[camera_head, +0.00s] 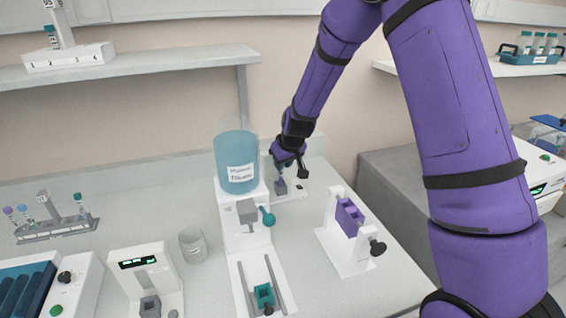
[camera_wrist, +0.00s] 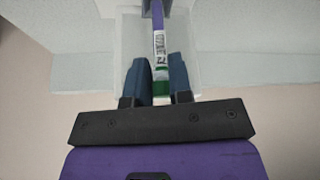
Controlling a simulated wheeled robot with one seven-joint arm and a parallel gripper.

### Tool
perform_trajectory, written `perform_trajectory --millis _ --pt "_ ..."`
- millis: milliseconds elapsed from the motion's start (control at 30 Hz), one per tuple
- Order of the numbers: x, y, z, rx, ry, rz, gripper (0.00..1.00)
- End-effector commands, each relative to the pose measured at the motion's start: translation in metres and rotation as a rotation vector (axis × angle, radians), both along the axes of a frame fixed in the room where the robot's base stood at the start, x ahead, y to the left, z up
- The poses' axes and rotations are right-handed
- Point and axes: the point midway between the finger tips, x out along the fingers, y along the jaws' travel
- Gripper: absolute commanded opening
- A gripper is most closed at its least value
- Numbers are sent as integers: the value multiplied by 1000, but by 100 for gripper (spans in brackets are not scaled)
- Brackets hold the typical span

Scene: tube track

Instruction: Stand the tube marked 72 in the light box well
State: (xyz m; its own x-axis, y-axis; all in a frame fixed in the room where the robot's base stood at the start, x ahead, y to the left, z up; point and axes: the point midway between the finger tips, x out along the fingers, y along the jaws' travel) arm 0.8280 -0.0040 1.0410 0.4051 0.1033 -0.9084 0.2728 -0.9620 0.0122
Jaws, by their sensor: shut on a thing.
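My gripper (camera_wrist: 158,84) is shut on a slim tube (camera_wrist: 157,22) with a purple body, a white printed label and a green and white band between the blue fingers. The label's number is not clearly readable. In the head view my gripper (camera_head: 286,163) points down over a small grey block (camera_head: 281,187) on a white base (camera_head: 292,192), which seems to be the light box well. The tube's lower end meets a grey block (camera_wrist: 155,5) at the wrist view's top edge; how deep it sits is unclear. A pale translucent panel (camera_wrist: 190,55) stands close behind it.
A blue labelled container (camera_head: 236,165) on a white dispenser stands close left of my gripper. A white stand with a purple block (camera_head: 349,217) is to the right. A glass beaker (camera_head: 192,245), a display unit (camera_head: 138,262) and a tube rack (camera_head: 55,230) are farther left.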

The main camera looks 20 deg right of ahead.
Motion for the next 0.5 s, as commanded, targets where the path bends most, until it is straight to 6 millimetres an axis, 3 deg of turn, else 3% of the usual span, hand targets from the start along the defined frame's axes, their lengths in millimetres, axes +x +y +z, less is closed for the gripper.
perform_trajectory --millis 500 --pt "0 1 -12 0 0 0 4"
